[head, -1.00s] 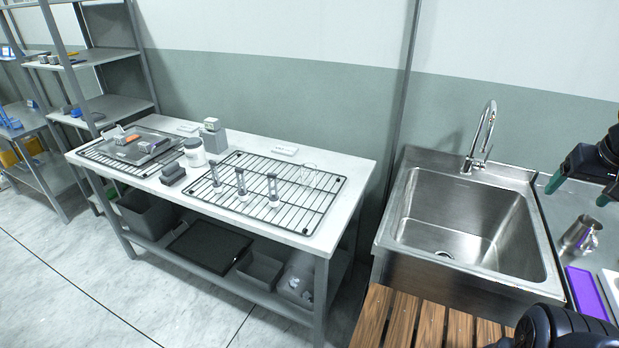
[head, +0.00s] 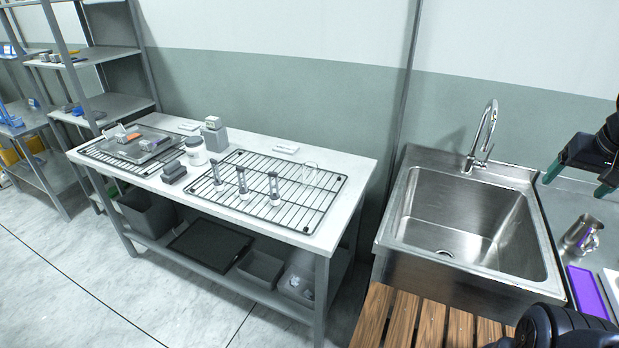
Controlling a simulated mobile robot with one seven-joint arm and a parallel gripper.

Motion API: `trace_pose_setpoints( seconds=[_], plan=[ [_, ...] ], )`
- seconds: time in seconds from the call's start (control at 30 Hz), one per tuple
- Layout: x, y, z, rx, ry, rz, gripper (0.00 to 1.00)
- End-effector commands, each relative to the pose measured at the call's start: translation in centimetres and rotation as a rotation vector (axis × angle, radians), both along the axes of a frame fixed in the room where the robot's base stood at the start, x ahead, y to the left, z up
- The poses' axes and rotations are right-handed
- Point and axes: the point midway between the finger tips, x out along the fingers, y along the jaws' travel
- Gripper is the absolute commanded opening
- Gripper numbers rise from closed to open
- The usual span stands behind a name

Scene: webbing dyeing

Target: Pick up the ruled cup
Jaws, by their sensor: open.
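A clear, see-through cup (head: 310,174) stands on the right part of the large wire rack (head: 246,214) on the white table. It looks like the ruled cup, but any markings are too small to make out. My gripper (head: 577,183) is at the right edge of the head view, open and empty, with green-tipped fingers pointing down. It is above the steel counter right of the sink, far to the right of the clear cup.
A metal jug (head: 581,234) and a purple tray (head: 588,290) are on the counter below my gripper. The sink (head: 470,219) with its tall tap (head: 484,137) lies between counter and table. Several small upright holders stand left of the cup; a white jar (head: 195,151) stands behind-left.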

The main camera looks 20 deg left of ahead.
Motion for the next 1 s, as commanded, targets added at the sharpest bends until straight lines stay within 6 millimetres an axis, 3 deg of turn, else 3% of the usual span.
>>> trace_pose_setpoints(
  seconds=[0.47, 0.77, 1.0],
  plan=[
    [11.5, 7.5, 4.1, 0.175, 0.116, -0.257, 0.81],
    [18.3, 14.9, 4.4, 0.248, 0.195, -0.44, 0.81],
    [23.0, 22.2, 3.4, 0.284, 0.257, -0.593, 0.81]
  ],
)
